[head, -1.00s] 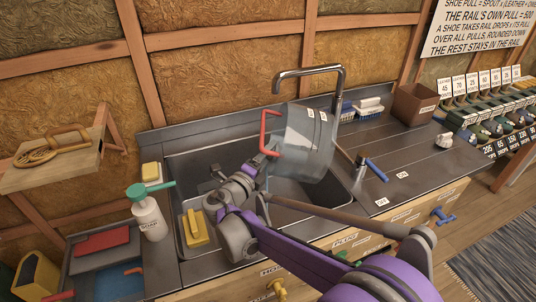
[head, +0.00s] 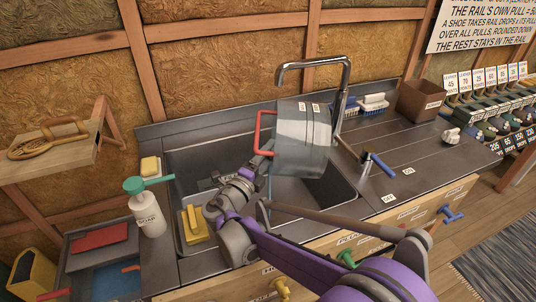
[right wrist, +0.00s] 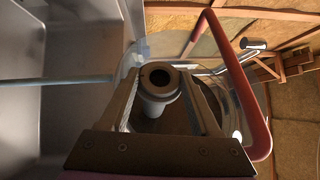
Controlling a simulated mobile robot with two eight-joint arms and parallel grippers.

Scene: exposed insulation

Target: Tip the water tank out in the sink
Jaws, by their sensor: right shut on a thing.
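The water tank (head: 303,145) is a clear grey, bucket-like vessel with a red handle (head: 258,133). It is held tilted above the sink basin (head: 318,193), left of the tap (head: 345,95). My right gripper (head: 263,166) is at its lower left, shut on it. In the right wrist view, my fingers (right wrist: 160,82) stand either side of a grey round spout-like part (right wrist: 158,100), with the red handle (right wrist: 238,85) to the right. A thin pale-blue streak (right wrist: 75,81), seemingly water, runs from the tank; it shows below the tank in the head view (head: 269,187). My left gripper is out of view.
A soap bottle (head: 149,214) and yellow sponge (head: 151,168) stand left of the basin. A yellow block (head: 194,226) is at its left front. Brushes (head: 373,104) and a brown box (head: 422,100) stand behind the drainboard (head: 405,150), which is mostly clear.

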